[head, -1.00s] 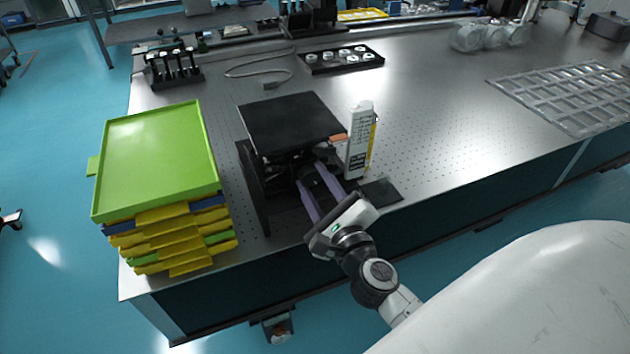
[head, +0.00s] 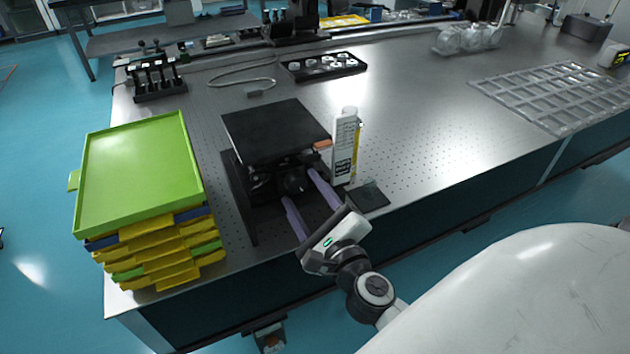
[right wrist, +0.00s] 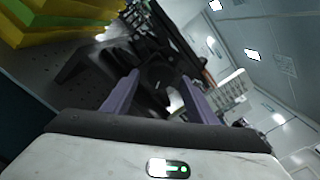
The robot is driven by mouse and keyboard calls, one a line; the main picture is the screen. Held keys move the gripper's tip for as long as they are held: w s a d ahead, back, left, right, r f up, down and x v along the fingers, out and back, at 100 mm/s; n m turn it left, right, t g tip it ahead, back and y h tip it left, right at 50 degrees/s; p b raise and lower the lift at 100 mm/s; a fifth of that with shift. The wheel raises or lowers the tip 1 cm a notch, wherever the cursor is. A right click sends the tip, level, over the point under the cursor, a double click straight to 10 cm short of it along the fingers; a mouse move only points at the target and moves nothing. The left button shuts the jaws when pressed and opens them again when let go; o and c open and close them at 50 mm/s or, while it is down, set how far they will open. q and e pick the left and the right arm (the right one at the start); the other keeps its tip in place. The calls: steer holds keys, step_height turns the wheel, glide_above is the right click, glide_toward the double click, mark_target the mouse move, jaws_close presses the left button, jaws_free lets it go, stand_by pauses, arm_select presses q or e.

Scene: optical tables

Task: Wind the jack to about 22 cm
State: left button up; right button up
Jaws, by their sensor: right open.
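The jack (head: 275,131) is a black lab jack with a square top plate, standing near the front edge of the table. Its dark round knob (head: 294,183) faces me below the plate. A white height gauge (head: 343,148) with a yellow edge and an orange pointer (head: 322,145) stands upright at the jack's right; its reading is too small to tell. My right gripper (head: 302,186) is open, its purple fingers to either side of the knob and apart from it. In the right wrist view the fingers (right wrist: 160,88) are spread with the dark knob beyond them. My left gripper is not in view.
A stack of green, yellow and blue trays (head: 140,172) stands close to the jack's left. A small dark pad (head: 368,195) lies right of the gripper. A black tray of round parts (head: 324,65) and a cable (head: 240,82) lie behind. The table's middle right is clear.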

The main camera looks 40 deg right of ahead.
steer(key=b+v, duration=0.2)
steer(key=v, duration=0.6)
steer(key=shift+s+b, duration=0.35)
steer(key=shift+b, duration=0.05)
